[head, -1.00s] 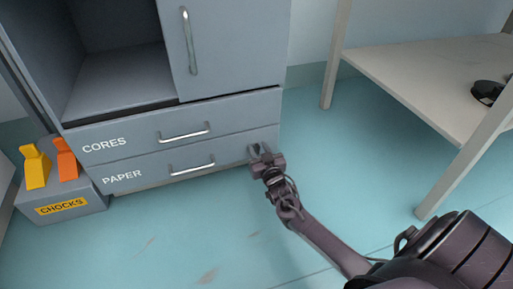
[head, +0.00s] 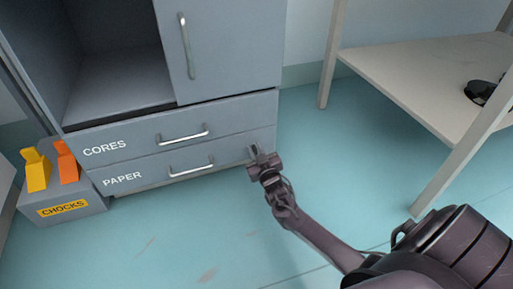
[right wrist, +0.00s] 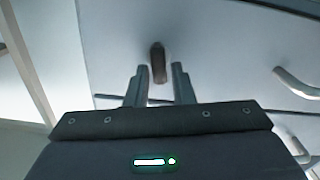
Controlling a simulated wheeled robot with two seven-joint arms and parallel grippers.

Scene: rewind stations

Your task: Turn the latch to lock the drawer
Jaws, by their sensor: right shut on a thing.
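The grey cabinet has two drawers, CORES (head: 225,122) above and PAPER (head: 140,181) below, and both look closed. My right gripper (head: 257,151) is at the right end of the PAPER drawer front. In the right wrist view, a small dark latch (right wrist: 158,62) stands out from the pale front between the tips of my right gripper (right wrist: 158,78). The gripper is shut on it. The latch looks roughly upright in that picture. In the head view the fingers hide it. My left gripper is not in view.
A grey CHOCKS box (head: 85,211) with yellow and orange chocks stands left of the drawers. A pale shelf table (head: 420,80) with a dark object stands to the right. The blue floor (head: 190,245) in front is mostly clear.

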